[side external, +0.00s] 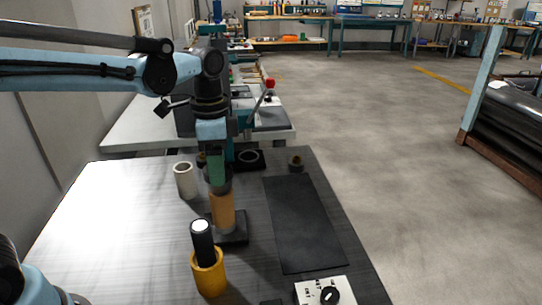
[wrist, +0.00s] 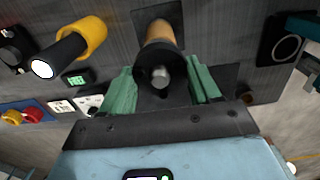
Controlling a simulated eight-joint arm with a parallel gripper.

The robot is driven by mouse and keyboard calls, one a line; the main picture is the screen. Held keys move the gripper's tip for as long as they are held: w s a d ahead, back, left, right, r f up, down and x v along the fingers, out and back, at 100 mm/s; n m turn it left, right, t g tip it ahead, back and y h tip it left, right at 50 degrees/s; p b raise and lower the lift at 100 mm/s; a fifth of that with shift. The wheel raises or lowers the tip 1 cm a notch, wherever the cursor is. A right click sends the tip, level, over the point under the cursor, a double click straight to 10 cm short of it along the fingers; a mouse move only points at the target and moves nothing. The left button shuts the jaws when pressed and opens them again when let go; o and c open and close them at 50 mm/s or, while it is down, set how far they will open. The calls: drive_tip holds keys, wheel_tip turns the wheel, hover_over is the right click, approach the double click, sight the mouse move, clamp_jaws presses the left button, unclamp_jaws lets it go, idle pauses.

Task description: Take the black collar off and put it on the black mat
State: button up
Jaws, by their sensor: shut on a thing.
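The black collar (side external: 224,184) is at the top end of an upright tan roll (side external: 222,214) that stands on a dark square base (side external: 236,236). In the wrist view the collar (wrist: 150,66) shows as a dark ring with a grey round end at its middle. My gripper (side external: 217,180) points down from above with its green fingers shut on the collar. In the wrist view the fingers (wrist: 165,88) are on either side of it. I cannot tell whether the collar is still around the roll or just above it. The black mat (side external: 300,222) lies flat to the right, bare.
A yellow cup (side external: 209,277) holding a black roll with a white end (side external: 201,232) stands in front. A pale grey hollow roll (side external: 185,180) stands behind left. A dark plate with a ring (side external: 249,157) and a small round part (side external: 296,163) are behind. A white control box (side external: 322,291) is front right.

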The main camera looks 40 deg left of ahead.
drive_tip(key=shift+r, duration=0.45)
wheel_tip(320, 180, up, 3)
drive_tip(key=shift+r, duration=0.1)
drive_tip(key=s+d+r, duration=0.6)
drive_tip(key=s+d, duration=0.1)
drive_tip(key=d, duration=0.2)
drive_tip(key=shift+d+r, duration=0.2)
drive_tip(key=shift+r, duration=0.2)
drive_tip(key=shift+f, duration=0.1)
drive_tip(key=shift+f, duration=2.5)
